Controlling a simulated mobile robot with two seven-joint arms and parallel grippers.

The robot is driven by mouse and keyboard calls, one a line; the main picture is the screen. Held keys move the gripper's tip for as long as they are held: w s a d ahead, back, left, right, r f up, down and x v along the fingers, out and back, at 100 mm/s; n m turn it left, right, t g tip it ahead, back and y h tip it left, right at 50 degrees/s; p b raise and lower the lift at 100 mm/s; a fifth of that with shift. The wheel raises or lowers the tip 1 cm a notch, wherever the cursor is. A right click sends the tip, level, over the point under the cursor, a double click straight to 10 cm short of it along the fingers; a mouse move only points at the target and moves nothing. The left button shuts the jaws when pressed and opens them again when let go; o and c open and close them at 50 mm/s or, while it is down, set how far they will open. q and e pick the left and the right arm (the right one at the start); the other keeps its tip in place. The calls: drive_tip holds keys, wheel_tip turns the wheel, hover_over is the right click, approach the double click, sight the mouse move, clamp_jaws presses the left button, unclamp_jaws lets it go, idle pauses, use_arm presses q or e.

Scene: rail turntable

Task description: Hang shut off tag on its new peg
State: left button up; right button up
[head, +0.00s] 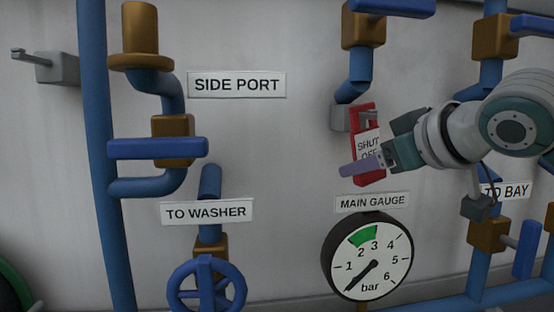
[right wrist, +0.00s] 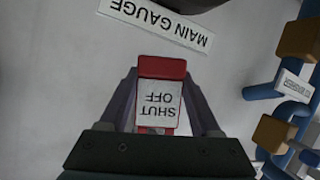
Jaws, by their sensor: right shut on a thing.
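The shut off tag (head: 357,176) is red with a white label. In the head view it hangs slightly tilted in front of a grey peg block (head: 340,118), above the main gauge. A grey peg end shows at the tag's top opening, so the peg appears to pass through it. My right gripper (head: 372,163) is shut on the tag's lower part. In the right wrist view the tag (right wrist: 160,69) is upside down between both fingers of the gripper (right wrist: 160,82). Another grey peg (head: 57,67) at the upper left is empty. My left gripper is not in view.
Blue pipes with brass valves run up the wall. A blue lever (head: 157,148) and the side port sign (head: 237,84) lie between the pegs. The main gauge (head: 368,256) is below the tag. Bare wall (head: 285,140) is open left of the tag.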

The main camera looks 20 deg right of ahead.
drive_tip(key=o, duration=1.4)
drive_tip(key=shift+s, duration=0.1)
drive_tip(key=shift+s, duration=0.2)
drive_tip(key=b+v, duration=0.5)
drive_tip(key=v, duration=0.4)
drive_tip(key=s+a+f+g+p, duration=0.2)
drive_tip(key=s+f+g+p, duration=0.15)
drive_tip(key=f, duration=0.25)
drive_tip(key=s+a+f+g+p, duration=0.2)
drive_tip(key=s+a+f+p, duration=0.15)
drive_tip(key=f, duration=0.25)
drive_tip(key=s+a+f+g+p, duration=0.2)
drive_tip(key=s+a+f, duration=0.1)
drive_tip(key=s, duration=0.4)
drive_tip(key=s+a+f+g+y+p, duration=0.1)
drive_tip(key=s+a+f+g+p, duration=0.1)
drive_tip(key=s, duration=0.5)
drive_tip(key=shift+a+f, duration=0.6)
drive_tip(key=shift+f, duration=0.15)
drive_tip(key=shift+w+g, duration=0.1)
drive_tip(key=shift+g, duration=0.15)
